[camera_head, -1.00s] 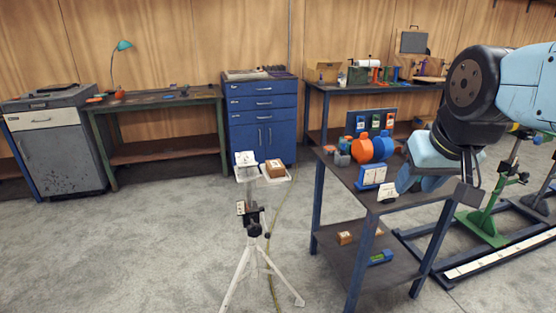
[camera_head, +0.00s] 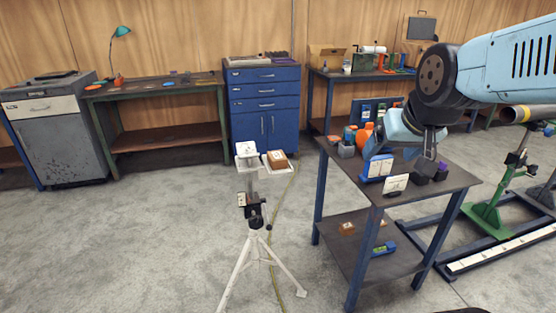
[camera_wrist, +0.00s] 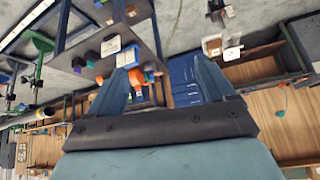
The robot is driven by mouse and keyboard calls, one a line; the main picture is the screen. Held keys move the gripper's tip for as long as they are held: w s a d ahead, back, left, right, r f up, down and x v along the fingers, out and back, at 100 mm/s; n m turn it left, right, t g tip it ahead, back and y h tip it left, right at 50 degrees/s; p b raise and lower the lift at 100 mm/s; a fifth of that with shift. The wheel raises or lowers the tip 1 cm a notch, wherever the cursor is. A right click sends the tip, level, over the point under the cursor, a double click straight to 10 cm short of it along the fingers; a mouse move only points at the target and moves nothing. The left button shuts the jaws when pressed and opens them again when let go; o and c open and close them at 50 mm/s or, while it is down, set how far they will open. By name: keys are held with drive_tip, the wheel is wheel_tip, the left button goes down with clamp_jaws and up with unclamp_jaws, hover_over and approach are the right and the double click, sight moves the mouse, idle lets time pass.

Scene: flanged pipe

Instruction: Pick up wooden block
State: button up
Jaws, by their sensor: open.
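A brown wooden block (camera_head: 277,158) with a pale label on top sits on the right side of a small white tray (camera_head: 275,171) on a tripod. A similar small brown block (camera_head: 347,228) lies on the lower shelf of the metal table. My gripper (camera_head: 425,160) hangs above that table's top, right of the tripod and apart from both blocks. In the wrist view my gripper (camera_wrist: 161,66) has its two blue fingers spread, with nothing held. The tripod tray appears small beyond the right finger there, with the brown block (camera_wrist: 231,42) on it.
The metal table (camera_head: 455,183) carries several coloured parts, a blue holder (camera_head: 377,167) and a white card (camera_head: 395,184) under my gripper. A blue cabinet (camera_head: 262,110) and workbenches line the wall. A green pipe stand (camera_head: 487,215) is at right.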

drive_tip(key=shift+o, duration=0.9)
drive_tip(key=w+a+f+t, duration=0.1)
drive_tip(key=w+a+f, duration=0.1)
drive_tip(key=w, duration=0.3)
drive_tip(key=w+a+f+y, duration=0.1)
drive_tip(key=w+a+f, duration=0.1)
drive_tip(key=w, duration=0.4)
drive_tip(key=shift+t, duration=0.4)
drive_tip(key=n+t+y, duration=0.3)
drive_tip(key=t, duration=0.4)
approach(277, 155)
drive_tip(key=x, duration=0.5)
drive_tip(key=shift+a+f, duration=0.2)
drive_tip(key=shift+f, duration=0.1)
drive_tip(key=shift+d+x, duration=0.15)
drive_tip(key=shift+x, duration=1.1)
drive_tip(key=shift+d+x, duration=0.1)
drive_tip(key=shift+x, duration=1.2)
drive_tip(key=c, duration=1.1)
